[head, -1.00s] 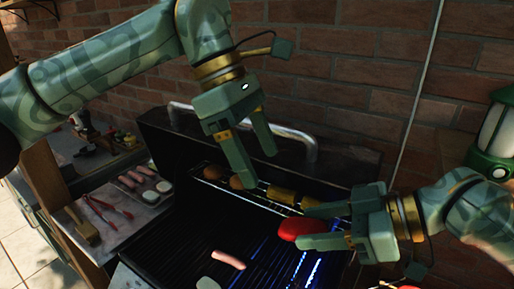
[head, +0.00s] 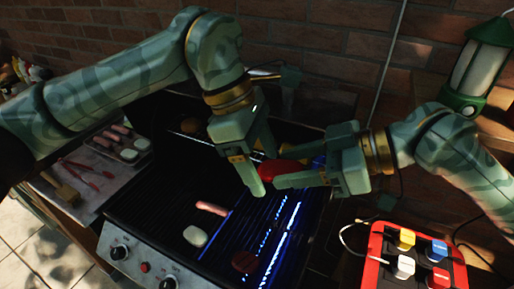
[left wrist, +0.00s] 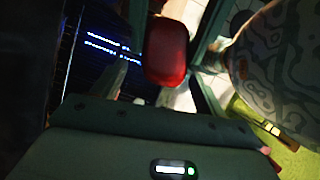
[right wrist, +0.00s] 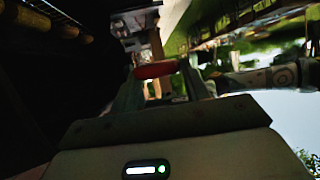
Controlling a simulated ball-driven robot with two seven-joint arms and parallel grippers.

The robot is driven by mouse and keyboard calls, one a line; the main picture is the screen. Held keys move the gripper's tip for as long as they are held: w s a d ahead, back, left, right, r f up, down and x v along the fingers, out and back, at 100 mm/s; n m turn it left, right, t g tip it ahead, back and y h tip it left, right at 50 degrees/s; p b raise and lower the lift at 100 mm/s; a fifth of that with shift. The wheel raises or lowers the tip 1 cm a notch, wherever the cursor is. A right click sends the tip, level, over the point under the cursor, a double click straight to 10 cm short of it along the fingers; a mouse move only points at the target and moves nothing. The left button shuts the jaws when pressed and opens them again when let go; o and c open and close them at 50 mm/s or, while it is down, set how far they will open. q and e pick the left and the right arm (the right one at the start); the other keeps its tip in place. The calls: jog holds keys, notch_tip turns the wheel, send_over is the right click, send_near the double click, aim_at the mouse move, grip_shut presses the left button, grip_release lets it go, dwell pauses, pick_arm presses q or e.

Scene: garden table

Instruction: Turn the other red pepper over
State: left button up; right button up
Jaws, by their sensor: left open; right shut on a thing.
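A bright red pepper piece (head: 285,170) is held above the right part of the grill (head: 150,222). My right gripper (head: 282,171) is shut on it from the right; the right wrist view shows the pepper (right wrist: 156,70) between its fingertips. My left gripper (head: 261,172) is open, pointing down, with its fingers around the pepper's left end. In the left wrist view the pepper (left wrist: 165,52) lies between the open left fingers; contact with them cannot be told. A darker red piece (head: 244,262), likely another pepper, lies on the front of the grate.
A sausage (head: 211,208) and a pale slice (head: 195,236) lie on the grate. A side shelf at left holds red tongs (head: 92,174), a brush and a food tray.

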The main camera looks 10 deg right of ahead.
pick_arm(q)
jog(key=c, duration=1)
jog(key=shift+c, duration=0.2)
pick_arm(e)
jog(key=o, duration=1)
